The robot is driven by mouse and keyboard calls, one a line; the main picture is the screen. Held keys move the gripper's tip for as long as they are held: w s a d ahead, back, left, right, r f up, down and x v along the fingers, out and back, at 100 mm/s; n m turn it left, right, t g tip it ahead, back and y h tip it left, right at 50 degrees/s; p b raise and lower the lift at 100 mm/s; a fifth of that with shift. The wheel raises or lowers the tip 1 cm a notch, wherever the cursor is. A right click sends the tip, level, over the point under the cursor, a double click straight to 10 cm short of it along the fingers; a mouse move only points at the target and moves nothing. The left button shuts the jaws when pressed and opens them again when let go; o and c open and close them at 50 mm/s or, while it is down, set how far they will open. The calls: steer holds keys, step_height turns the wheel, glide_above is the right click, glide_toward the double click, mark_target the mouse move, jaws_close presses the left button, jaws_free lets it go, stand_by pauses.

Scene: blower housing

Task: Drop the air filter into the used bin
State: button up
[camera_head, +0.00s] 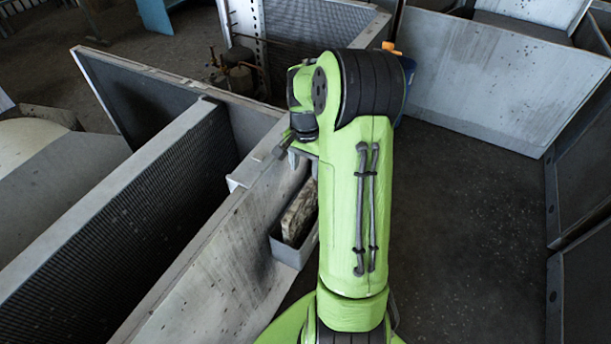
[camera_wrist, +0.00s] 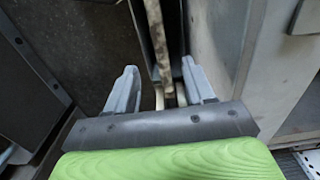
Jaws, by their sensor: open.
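The air filter, a worn, stained whitish slab (camera_head: 300,212), stands tilted in a narrow grey open-topped bin (camera_head: 294,254) beside the long housing wall. In the wrist view its thin mottled edge (camera_wrist: 158,38) runs lengthwise inside the bin (camera_wrist: 174,25). My gripper (camera_wrist: 160,68) is open, with its two grey fingers spread on either side of the filter's line. In the head view my gripper is mostly hidden by my green arm; a dark part of it shows above the bin. Whether the fingers touch the filter I cannot tell. Whether this is the used bin is not marked.
The long grey housing wall (camera_head: 215,235) runs along the bin's left side, with a ribbed panel (camera_head: 125,215) behind it. Grey panels (camera_head: 505,75) stand at the right. Dark floor (camera_head: 470,215) is clear between them and my arm. A blue object (camera_head: 407,70) stands behind my arm.

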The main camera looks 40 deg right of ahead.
steer(key=s+a+r+n+t+h, duration=0.1)
steer(key=s+a+r+n, duration=0.25)
steer(key=a+r, duration=0.35)
steer(key=s+a+r+n+t+h, duration=0.1)
steer(key=s+a+r+n, duration=0.1)
steer(key=a+r+n, duration=0.35)
steer(key=s+a+r+n+t+y, duration=0.1)
steer(key=s+a+n, duration=0.1)
steer(key=s+a, duration=0.3)
steer(key=s+a+r+n+t+y, duration=0.1)
steer(key=s+a+r+n+t, duration=0.1)
steer(key=s+a, duration=0.3)
steer(key=shift+s+r+n+t, duration=0.3)
steer(key=shift+s+n, duration=0.2)
steer(key=shift+s, duration=0.2)
step_height(320, 180, up, 5)
steer(key=p, duration=0.5)
steer(key=shift+r, duration=0.2)
